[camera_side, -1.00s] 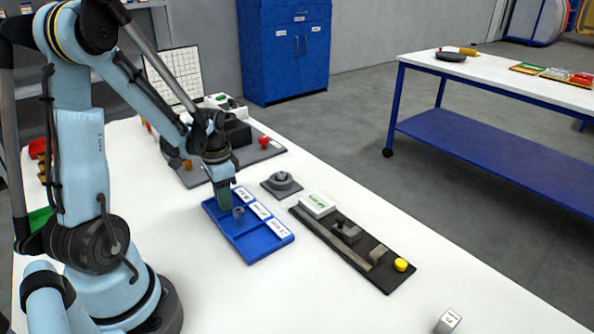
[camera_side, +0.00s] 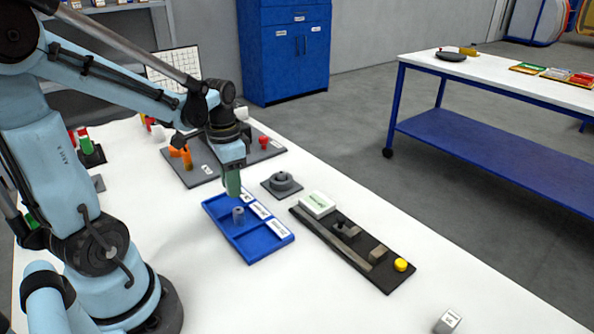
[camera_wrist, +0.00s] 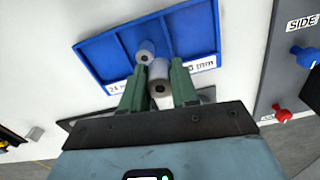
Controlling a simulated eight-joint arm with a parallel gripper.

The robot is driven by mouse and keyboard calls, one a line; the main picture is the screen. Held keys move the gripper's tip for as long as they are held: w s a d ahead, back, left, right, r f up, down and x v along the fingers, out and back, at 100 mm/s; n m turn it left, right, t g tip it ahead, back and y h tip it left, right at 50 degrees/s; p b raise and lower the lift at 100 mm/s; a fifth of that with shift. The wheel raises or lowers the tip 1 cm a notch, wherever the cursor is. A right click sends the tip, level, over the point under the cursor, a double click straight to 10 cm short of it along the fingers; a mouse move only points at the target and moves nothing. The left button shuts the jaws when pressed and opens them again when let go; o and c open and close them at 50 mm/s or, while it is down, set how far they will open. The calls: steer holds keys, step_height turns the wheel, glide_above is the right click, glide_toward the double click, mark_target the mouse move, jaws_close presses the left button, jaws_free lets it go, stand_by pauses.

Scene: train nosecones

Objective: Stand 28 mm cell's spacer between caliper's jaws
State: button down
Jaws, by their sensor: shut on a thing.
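My gripper (camera_wrist: 158,90) is shut on a grey cylindrical spacer (camera_wrist: 158,72) with a dark hole in its end. In the side view, my green fingers (camera_side: 233,183) are above the blue tray (camera_side: 250,254) and hide the held spacer. A second grey spacer (camera_side: 238,215) stands in the tray, just below my fingertips; it also shows in the wrist view (camera_wrist: 145,47), beyond the held one.
A white display box (camera_side: 317,204) and a yellow knob (camera_side: 401,265) are at the caliper board's ends. A round grey piece on a dark plate (camera_side: 281,183) stands behind the tray. A small grey block (camera_side: 448,320) lies at the front. White table is clear between tray and caliper.

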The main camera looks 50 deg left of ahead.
steer(key=w+d+r+n, duration=0.1)
steer(key=w+d+r, duration=0.2)
steer(key=d+r, duration=0.3)
steer(key=w+d+r+n, duration=0.1)
steer(key=w+d+r, duration=0.25)
steer(key=d, duration=0.35)
steer(key=s+d+f+m, duration=0.1)
steer(key=s+d+f, duration=0.3)
steer(key=s, duration=0.5)
steer(key=s+d+f+m, duration=0.15)
steer(key=s+d, duration=0.35)
steer(key=s, duration=0.5)
glide_above(236, 267)
steer(key=shift+n, duration=0.35)
step_height(236, 267, down, 7)
steer(key=shift+f, duration=2.25)
